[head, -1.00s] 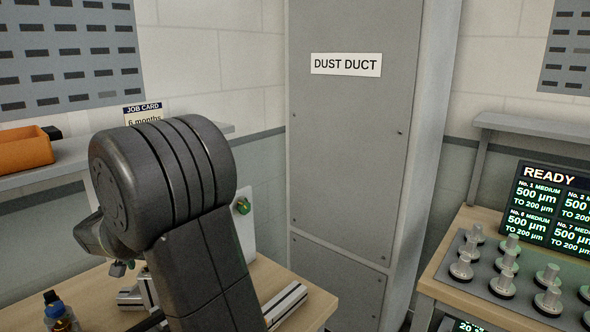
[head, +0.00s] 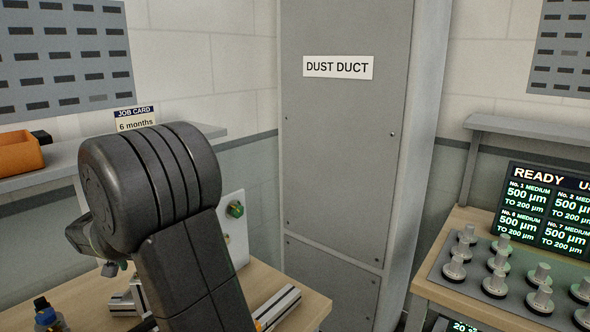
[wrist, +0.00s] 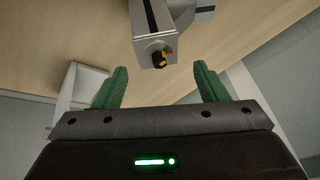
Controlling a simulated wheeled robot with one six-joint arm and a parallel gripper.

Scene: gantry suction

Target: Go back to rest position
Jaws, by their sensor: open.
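My gripper (wrist: 158,88) shows in the wrist view with its two green fingers spread apart and nothing between them. A grey metal beam end with a small black and yellow fitting (wrist: 158,58) lies beyond the fingertips, apart from them as far as I can see. In the head view my dark arm stands over the left wooden bench (head: 312,308). The fingers are hidden in the head view.
The right bench (head: 450,270) holds several metal knobs (head: 497,257) and a READY display (head: 545,205). A grey dust duct (head: 340,150) stands between the benches. An orange bin (head: 18,155) and a job card (head: 135,120) are on the left shelf. A small bottle (head: 47,315) stands at lower left.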

